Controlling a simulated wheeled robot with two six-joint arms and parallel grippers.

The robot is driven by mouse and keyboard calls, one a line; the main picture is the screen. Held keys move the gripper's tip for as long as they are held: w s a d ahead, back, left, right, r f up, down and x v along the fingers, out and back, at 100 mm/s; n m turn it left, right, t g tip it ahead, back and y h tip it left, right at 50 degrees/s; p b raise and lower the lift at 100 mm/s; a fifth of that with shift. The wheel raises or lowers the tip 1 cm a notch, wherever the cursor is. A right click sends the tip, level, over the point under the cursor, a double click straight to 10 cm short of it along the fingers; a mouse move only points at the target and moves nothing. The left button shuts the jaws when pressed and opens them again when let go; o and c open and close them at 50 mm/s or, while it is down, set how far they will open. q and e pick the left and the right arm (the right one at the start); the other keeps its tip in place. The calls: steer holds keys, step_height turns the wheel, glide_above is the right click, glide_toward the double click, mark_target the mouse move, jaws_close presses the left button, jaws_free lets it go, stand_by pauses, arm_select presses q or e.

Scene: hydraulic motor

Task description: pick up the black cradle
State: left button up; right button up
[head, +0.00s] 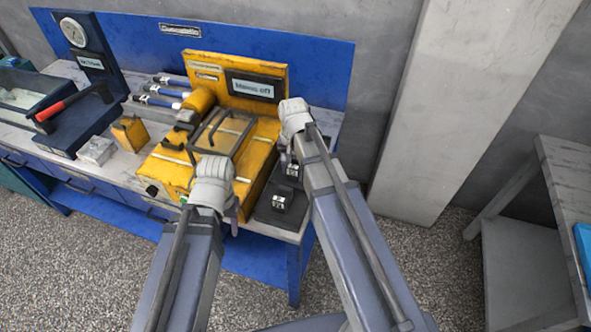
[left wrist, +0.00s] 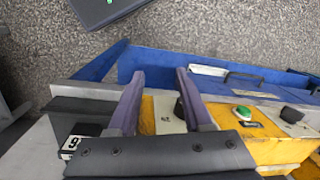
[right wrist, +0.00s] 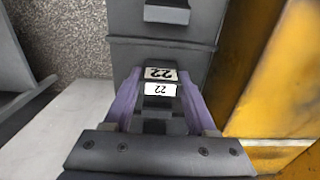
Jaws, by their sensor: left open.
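Two small black blocks with white number labels are at the bench's right end in the head view; I take the black cradle to be the far one (head: 292,170), but cannot be sure. In the right wrist view a black block labelled 22 (right wrist: 160,89) stands between the fingers of my right gripper (right wrist: 160,85); whether they press on it is unclear. In the head view my right gripper (head: 288,152) is at the far block. The nearer block (head: 279,202) stands free. My left gripper (head: 234,214) is open and empty, over the yellow unit's front edge (left wrist: 240,150).
A yellow unit (head: 168,172) with a raised display panel (head: 254,86) fills the bench's middle. A red-handled tool (head: 70,102) and a gauge stand (head: 76,36) are at the left. A grey table (head: 568,160) stands apart at the right, with open floor between.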

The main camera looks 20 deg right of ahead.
jaws_close()
stand_by(0.6)
